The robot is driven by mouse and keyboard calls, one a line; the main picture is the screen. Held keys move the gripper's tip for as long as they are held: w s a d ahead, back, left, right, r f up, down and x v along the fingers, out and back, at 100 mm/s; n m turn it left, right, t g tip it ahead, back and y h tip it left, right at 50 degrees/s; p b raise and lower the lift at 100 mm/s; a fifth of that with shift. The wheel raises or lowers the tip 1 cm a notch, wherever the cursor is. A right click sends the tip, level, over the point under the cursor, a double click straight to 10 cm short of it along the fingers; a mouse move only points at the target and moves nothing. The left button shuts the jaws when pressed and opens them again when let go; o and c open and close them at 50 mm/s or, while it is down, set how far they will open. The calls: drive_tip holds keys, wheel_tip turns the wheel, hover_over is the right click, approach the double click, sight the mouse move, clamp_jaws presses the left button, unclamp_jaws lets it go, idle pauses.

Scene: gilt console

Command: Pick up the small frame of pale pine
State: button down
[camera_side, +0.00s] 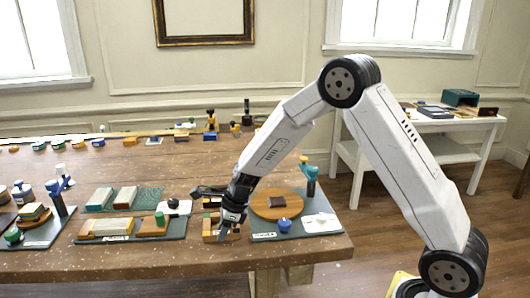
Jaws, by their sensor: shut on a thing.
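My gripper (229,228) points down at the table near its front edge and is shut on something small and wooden. A pale tan wooden piece, which looks like the small pine frame (208,236), is at the fingertips. The fingers and wrist cover part of it, so its full shape is hidden. I cannot tell whether it still touches the table.
Close on the right is a dark mat (262,237) with a round wooden board (262,207) and a blue pot (284,225). On the left, a mat holds wooden blocks (112,227). A teal-topped post (311,181) stands behind the board. Many small items line the table's back.

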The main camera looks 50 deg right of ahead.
drive_tip(key=shift+r, duration=0.1)
drive_tip(key=shift+r, duration=0.4)
wheel_tip(320, 180, up, 3)
drive_tip(key=shift+s+f, duration=0.15)
drive_tip(key=shift+f, duration=0.05)
drive_tip(key=s+r, duration=0.9)
drive_tip(key=s, duration=0.4)
drive_tip(key=shift+s+d+r, duration=0.2)
drive_tip(key=shift+s, duration=0.15)
